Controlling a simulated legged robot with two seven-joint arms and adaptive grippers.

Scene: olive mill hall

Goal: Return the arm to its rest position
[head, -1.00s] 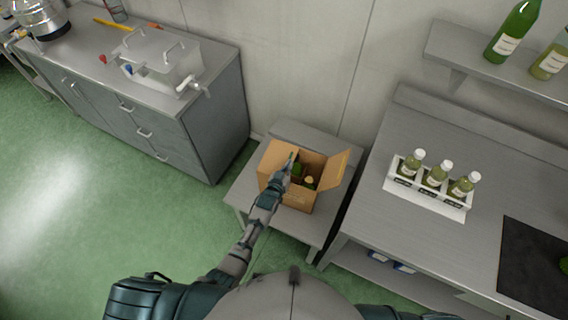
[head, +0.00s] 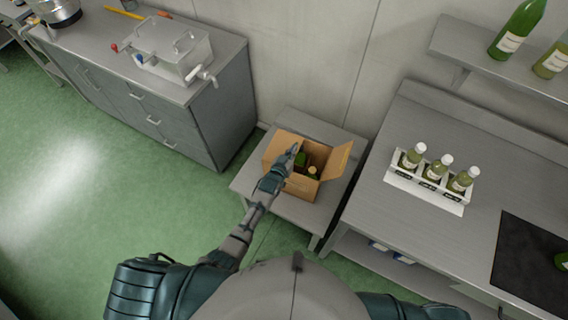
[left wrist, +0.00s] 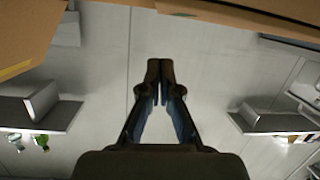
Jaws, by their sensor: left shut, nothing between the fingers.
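My left gripper (head: 292,150) is shut and empty, above the left part of the open cardboard box (head: 297,187) in the head view. In the left wrist view the two fingers of my left gripper (left wrist: 160,65) are together with nothing between them. The wall lies beyond the fingers there, and cardboard (left wrist: 25,30) shows at the upper left and along the top edge. Dark green bottles with a yellowish cap (head: 312,170) are partly visible inside the box. My left forearm hides part of the box's left side. My right gripper is not in view.
The box stands on a low metal table (head: 335,135). To the right, a steel counter (head: 430,120) bears a white rack (head: 425,193) with three bottles. A shelf (head: 490,62) with bottles is above. A grey cabinet (head: 190,130) stands left. Green floor (head: 60,210) is clear.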

